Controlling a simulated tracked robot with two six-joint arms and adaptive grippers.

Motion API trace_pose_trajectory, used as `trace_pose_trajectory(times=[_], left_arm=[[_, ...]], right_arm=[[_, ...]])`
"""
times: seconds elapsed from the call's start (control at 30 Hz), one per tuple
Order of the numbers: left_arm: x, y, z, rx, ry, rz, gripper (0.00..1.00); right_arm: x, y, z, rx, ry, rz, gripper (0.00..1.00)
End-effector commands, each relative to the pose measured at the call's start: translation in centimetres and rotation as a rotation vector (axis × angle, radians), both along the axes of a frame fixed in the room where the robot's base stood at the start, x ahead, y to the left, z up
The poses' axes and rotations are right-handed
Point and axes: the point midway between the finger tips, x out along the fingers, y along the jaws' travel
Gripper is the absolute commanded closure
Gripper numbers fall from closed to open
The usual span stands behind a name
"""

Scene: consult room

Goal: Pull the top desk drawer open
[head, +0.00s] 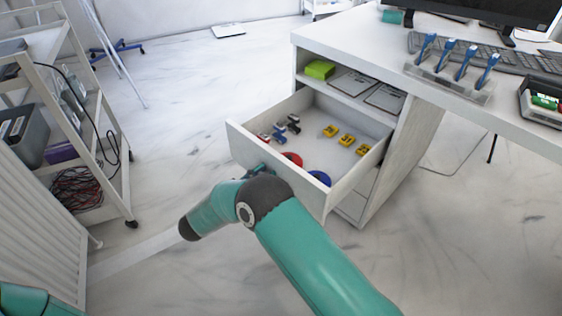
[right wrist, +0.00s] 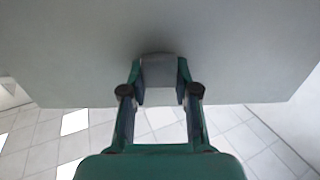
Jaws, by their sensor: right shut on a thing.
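The white top desk drawer (head: 312,202) stands pulled well out of the desk (head: 420,45), its inside showing. In the right wrist view its plain front (right wrist: 75,75) fills the upper part, with a grey handle (right wrist: 158,72) near the lower edge. My right gripper (right wrist: 160,80) is shut on this handle, one finger at each side. In the head view my right gripper (head: 258,171) is at the outer face of the drawer front, partly hidden by my wrist, and the handle is hidden. Only a piece of my left arm shows at the bottom left; its gripper is out of view.
In the drawer lie several yellow pieces (head: 347,140), small dark and white pieces (head: 280,127), a red round thing (head: 293,159) and a blue one (head: 320,177). A shelf cart (head: 112,165) stands at left. Floor (head: 190,90) between cart and desk is mostly clear.

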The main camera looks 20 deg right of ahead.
Motion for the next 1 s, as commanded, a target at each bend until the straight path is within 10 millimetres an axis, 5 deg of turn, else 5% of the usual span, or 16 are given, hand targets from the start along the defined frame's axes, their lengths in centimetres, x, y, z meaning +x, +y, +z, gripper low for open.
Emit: trace_pose_trajectory(times=[0.57, 0.6, 0.73, 1.0], left_arm=[[-0.01, 0.00, 0.18, 0.000, 0.000, 0.000, 1.00], [-0.01, 0.00, 0.18, 0.000, 0.000, 0.000, 1.00], [-0.01, 0.00, 0.18, 0.000, 0.000, 0.000, 1.00], [0.00, 0.00, 0.18, 0.000, 0.000, 0.000, 1.00]], right_arm=[[-0.35, 1.39, 0.23, 0.001, -0.009, 0.004, 1.00], [-0.36, 1.37, 0.23, 0.001, -0.009, 0.004, 0.65], [-0.42, 1.32, 0.18, 0.001, -0.007, 0.001, 0.44], [-0.52, 1.24, 0.10, -0.001, -0.004, -0.003, 0.44]])
